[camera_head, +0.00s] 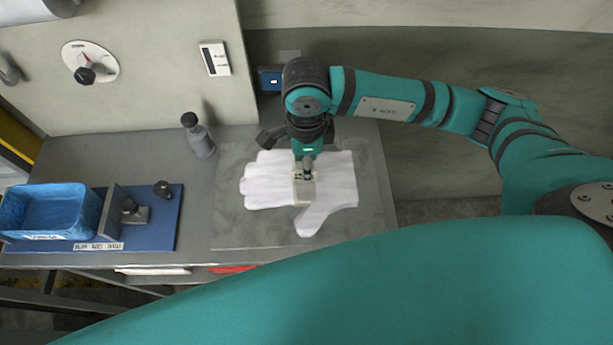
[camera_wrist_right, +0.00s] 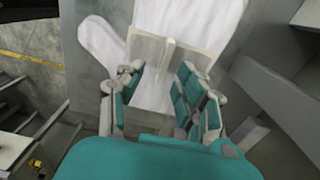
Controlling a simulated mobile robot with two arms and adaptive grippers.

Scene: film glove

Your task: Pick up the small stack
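A white glove (camera_head: 335,180) lies flat on the worktop, with its thumb toward the front. A small pale beige block (camera_head: 303,190) with an upright ridge, which may be the small stack, rests on the glove's middle. It also shows in the right wrist view (camera_wrist_right: 147,48), ridge upward. My right gripper (camera_head: 307,163) is just above the block, pointing down. In the right wrist view its fingers (camera_wrist_right: 160,74) are spread, one on each side of the ridge, with gaps visible; whether either touches is unclear. My left gripper is not in view.
A grey sheet (camera_head: 235,225) lies under the glove. A grey bottle (camera_head: 200,140) stands to the left. A blue bin (camera_head: 50,208) and a blue board (camera_head: 155,225) with dark fixtures sit further left. A wall panel with a dial (camera_head: 90,62) rises behind.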

